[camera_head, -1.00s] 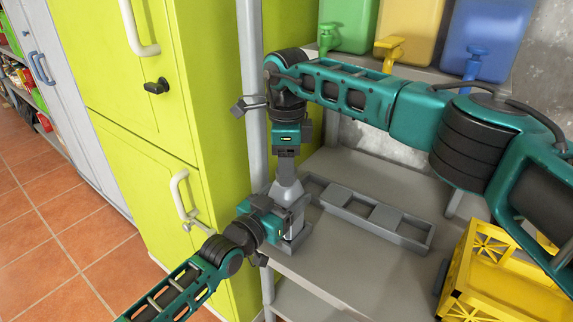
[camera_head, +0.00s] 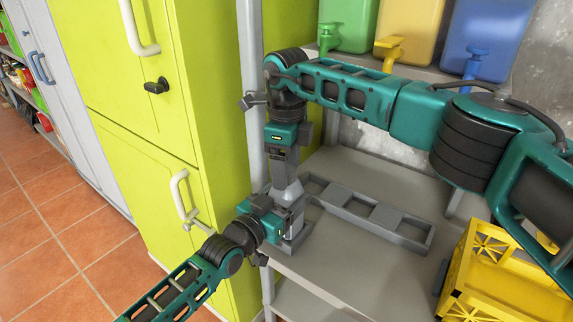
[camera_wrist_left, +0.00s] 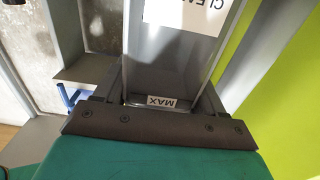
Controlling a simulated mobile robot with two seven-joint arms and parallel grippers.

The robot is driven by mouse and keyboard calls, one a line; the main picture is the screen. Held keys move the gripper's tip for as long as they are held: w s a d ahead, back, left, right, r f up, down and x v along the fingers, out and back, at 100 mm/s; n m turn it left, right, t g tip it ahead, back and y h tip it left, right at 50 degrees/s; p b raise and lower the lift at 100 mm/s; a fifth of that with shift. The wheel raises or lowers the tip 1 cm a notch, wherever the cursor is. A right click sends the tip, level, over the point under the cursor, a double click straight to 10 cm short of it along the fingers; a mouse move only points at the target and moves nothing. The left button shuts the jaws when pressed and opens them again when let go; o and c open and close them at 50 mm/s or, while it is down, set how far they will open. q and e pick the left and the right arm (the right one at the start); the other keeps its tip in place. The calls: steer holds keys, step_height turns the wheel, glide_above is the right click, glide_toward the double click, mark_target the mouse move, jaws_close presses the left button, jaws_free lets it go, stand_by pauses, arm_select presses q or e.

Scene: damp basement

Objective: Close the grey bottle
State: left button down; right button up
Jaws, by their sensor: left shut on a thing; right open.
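The grey bottle (camera_head: 297,240) stands upright on the shelf, at the near left end of a grey tray. My left gripper (camera_head: 287,222) is shut on it from the left. In the left wrist view the bottle (camera_wrist_left: 172,55) fills the space between the fingers, with a white label and a small "MAX" mark. My right gripper (camera_head: 286,184) points straight down right above the bottle and is open. The bottle's top is hidden between the two hands, so I cannot tell whether a cap sits on it.
The grey tray (camera_head: 418,245) with compartments lies right of the bottle. A yellow crate (camera_head: 462,290) stands at the right. Green, yellow and blue (camera_head: 487,40) containers with taps stand on the upper shelf. A lime-green cabinet (camera_head: 215,130) is close on the left.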

steer(key=shift+r, duration=2.25)
steer(key=shift+o, duration=0.2)
step_height(320, 180, up, 4)
steer(key=n, duration=0.5)
steer(key=shift+f+n, duration=0.25)
steer(key=shift+n, duration=0.15)
steer(key=shift+f, duration=4.05)
steer(key=shift+c, duration=0.5)
